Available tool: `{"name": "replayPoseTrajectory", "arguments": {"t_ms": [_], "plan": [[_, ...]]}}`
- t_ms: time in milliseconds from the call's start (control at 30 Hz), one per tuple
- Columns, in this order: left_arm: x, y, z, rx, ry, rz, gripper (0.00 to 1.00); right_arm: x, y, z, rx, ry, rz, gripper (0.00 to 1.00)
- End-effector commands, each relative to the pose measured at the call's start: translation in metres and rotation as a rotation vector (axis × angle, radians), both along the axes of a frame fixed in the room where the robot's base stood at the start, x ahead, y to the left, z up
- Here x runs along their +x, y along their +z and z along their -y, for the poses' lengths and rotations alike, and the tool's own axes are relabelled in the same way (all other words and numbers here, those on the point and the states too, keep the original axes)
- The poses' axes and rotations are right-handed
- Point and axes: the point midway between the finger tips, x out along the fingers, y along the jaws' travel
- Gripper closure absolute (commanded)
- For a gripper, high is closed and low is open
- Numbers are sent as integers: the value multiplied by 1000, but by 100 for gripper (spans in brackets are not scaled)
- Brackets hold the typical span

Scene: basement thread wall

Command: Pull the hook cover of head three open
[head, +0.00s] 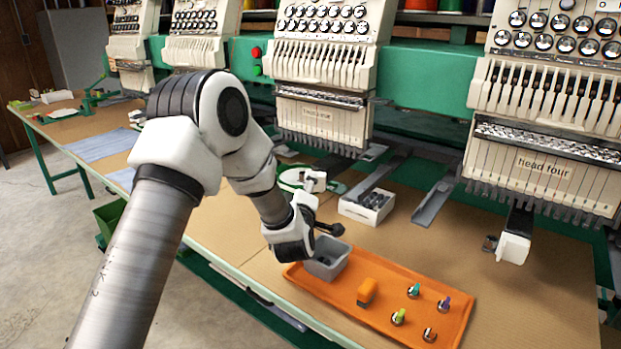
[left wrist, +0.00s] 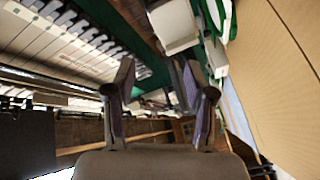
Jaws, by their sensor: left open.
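Head three (head: 317,115) is the middle white embroidery head; its small label is hard to read. A white block below it, apparently its hook cover (head: 314,181), sits at the end of a dark arm over the table. I cannot tell whether it is shut. My left gripper (head: 330,229) is in front of and below that block, apart from it, above the grey bin. In the left wrist view the left gripper (left wrist: 160,92) is open and empty between its fingers. A pale block there (left wrist: 174,24), probably the same cover, lies beyond the fingers. My right gripper is not in view.
An orange tray (head: 390,327) with a grey bin (head: 327,262), an orange item (head: 367,291) and several small bobbin-like pieces lies at the front. A white box (head: 367,208) stands behind it. Head four (head: 545,168) with its own white block (head: 514,248) is at right.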

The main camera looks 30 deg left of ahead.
Motion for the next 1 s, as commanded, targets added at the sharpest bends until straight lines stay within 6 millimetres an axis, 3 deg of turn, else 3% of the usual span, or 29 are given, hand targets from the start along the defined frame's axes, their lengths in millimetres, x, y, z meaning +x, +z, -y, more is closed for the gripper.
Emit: {"name": "replayPoseTrajectory", "arguments": {"t_ms": [100, 233, 367, 700, 1000], "plan": [[-10, -17, 0, -271, -3, 134, 46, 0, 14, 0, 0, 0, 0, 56], [-14, -27, 0, -423, -6, 215, 46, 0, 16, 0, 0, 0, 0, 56], [-5, -28, -5, -445, -6, 230, 46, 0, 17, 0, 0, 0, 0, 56], [48, -28, -32, -441, -7, 226, 46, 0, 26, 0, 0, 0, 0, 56], [55, -28, -35, -442, -7, 226, 46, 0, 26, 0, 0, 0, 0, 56]]}}
